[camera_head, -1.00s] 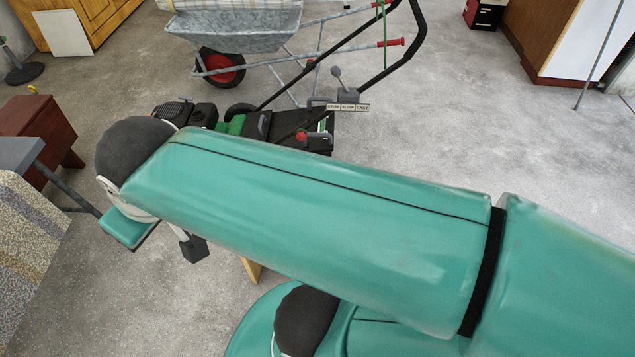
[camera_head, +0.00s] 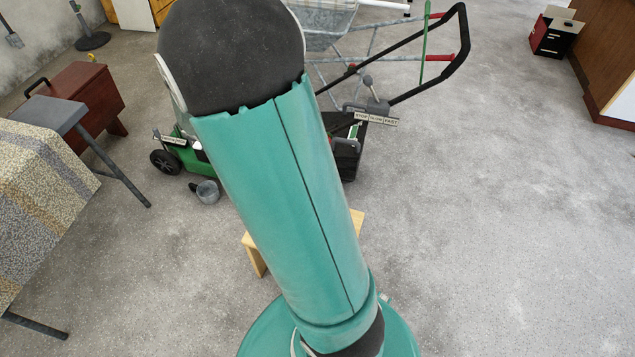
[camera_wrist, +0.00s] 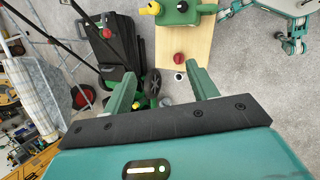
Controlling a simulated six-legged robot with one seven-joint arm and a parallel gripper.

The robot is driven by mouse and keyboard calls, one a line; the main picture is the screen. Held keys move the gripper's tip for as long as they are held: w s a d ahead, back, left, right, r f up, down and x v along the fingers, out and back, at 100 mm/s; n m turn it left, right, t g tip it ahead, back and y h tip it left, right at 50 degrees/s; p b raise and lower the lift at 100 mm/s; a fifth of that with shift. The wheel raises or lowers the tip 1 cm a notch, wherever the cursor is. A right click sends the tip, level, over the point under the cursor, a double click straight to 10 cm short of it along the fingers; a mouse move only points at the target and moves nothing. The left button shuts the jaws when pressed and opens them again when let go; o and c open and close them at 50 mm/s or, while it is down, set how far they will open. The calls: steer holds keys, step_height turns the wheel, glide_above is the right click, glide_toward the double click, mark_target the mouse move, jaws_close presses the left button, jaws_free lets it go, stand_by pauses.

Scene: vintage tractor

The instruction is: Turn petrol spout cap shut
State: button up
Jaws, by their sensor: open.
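In the wrist view a green petrol can (camera_wrist: 176,16) with a yellow spout (camera_wrist: 149,9) stands on a pale wooden stool top (camera_wrist: 202,42), at the top edge of the picture. A small red round piece (camera_wrist: 179,58) shows lower on the wood; I cannot tell if it is a cap. Whether the spout's cap is shut cannot be made out. My gripper (camera_wrist: 160,69) is open and empty, its two green fingers wide apart, with the can beyond the fingertips. In the head view my arm hides the can and most of the stool (camera_head: 258,256).
A green and black lawnmower (camera_head: 352,150) stands beyond the stool, its handle (camera_head: 457,45) rising to the right. A grey mug (camera_head: 207,192) is on the floor. A cloth-covered table (camera_head: 35,205) and a red-brown box (camera_head: 85,95) are at left.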

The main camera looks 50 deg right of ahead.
steer(key=s+d+f+n+g, duration=0.1)
steer(key=s+d+f+n, duration=0.1)
steer(key=d+f, duration=0.5)
steer(key=s+d+f+n+g+h, duration=0.1)
steer(key=d+f, duration=0.6)
steer(key=f, duration=0.7)
steer(key=s+d+f+n+g+h, duration=0.1)
steer(key=s+d+f+n, duration=0.2)
steer(key=d+f, duration=0.3)
steer(key=shift+s+d+f+n, duration=0.1)
steer(key=shift+s+d+f, duration=0.05)
steer(key=shift+f, duration=0.6)
steer(key=shift+s+d+f+n, duration=0.1)
steer(key=shift+s+f, duration=0.1)
steer(key=shift+f, duration=0.55)
steer(key=shift+s+d+f+n, duration=0.1)
steer(key=shift+s+d+f, duration=0.05)
steer(key=shift+f, duration=0.6)
steer(key=shift+c, duration=0.2)
steer(key=c, duration=1)
